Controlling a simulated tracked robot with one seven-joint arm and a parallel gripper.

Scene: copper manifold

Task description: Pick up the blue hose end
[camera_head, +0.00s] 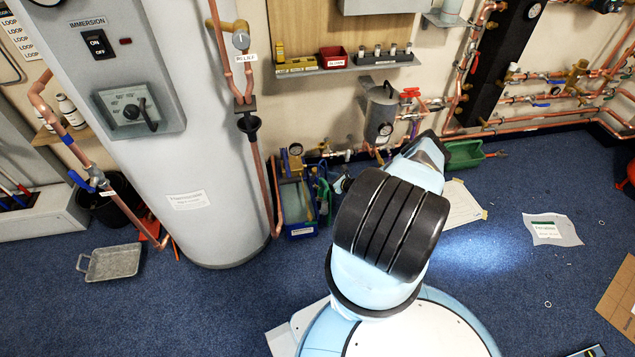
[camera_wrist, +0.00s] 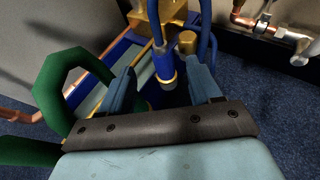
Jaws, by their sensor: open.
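My gripper (camera_wrist: 162,78) is open, its two fingers standing apart in the wrist view. A blue hose end (camera_wrist: 163,64) with a brass collar shows in the gap between the fingers, pointing down toward me. I cannot tell whether either finger touches it. More blue hose and a brass fitting (camera_wrist: 187,42) show just beyond. In the head view, blue hoses (camera_head: 309,187) stand in the crate beside the cylinder; my arm hides most of my gripper there.
A thick green hose (camera_wrist: 62,85) curves close to my left finger. The blue crate (camera_head: 301,232) stands beside the large grey cylinder (camera_head: 205,150). Copper pipes (camera_wrist: 258,30) run along the wall at the right.

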